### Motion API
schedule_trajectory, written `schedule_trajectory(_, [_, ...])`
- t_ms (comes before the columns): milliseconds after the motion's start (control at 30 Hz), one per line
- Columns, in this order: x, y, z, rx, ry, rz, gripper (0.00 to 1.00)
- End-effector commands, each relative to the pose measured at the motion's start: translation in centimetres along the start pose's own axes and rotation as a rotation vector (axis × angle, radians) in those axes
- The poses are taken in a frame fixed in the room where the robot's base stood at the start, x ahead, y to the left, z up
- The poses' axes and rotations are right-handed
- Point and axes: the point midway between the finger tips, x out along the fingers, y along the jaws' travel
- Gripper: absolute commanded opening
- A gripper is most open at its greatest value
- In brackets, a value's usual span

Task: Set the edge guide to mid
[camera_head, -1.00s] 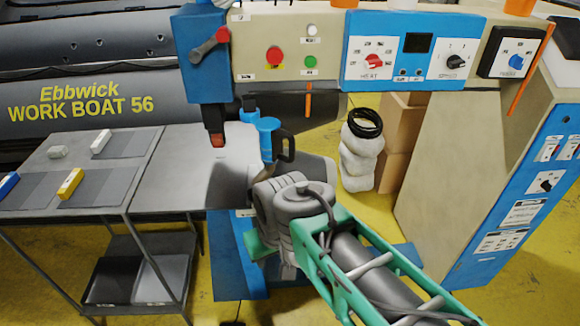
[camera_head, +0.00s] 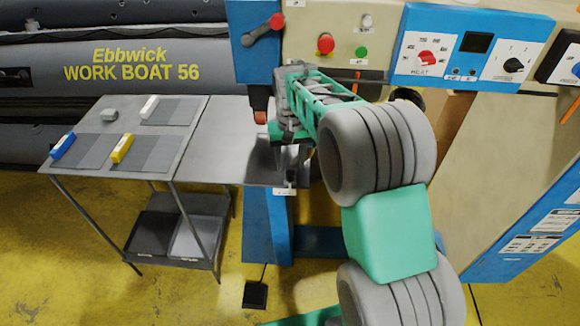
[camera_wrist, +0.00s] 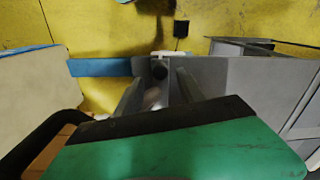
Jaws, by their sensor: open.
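My gripper (camera_head: 290,158) points down over the front edge of the blue machine's grey work plate (camera_head: 220,150), partly hidden by my arm. In the wrist view its two fingers (camera_wrist: 160,90) stand apart, one on each side of a small dark round knob (camera_wrist: 160,72). The knob is near the plate's front edge, beside a pale label strip (camera_wrist: 163,53). It may belong to the edge guide, but I cannot read its setting. The gap between fingers looks empty; I cannot tell whether either finger touches the knob. The label also shows in the head view (camera_head: 285,191).
A steel table (camera_head: 190,108) with blue, yellow and white blocks adjoins the plate on the left. The machine's red-handled lever (camera_head: 276,21) and control panel (camera_head: 430,55) are above and behind my arm. A black pedal (camera_head: 255,295) lies on the yellow floor.

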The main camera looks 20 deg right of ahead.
Motion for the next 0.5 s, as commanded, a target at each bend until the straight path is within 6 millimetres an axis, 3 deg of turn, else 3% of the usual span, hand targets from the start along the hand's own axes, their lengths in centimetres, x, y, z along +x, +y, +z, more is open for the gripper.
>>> schedule_trajectory(200, [3.1, -0.1, 0.1, -0.001, 0.0, 0.0, 0.47])
schedule_trajectory(500, [3.6, -0.1, 0.0, -0.002, 0.002, 0.0, 0.46])
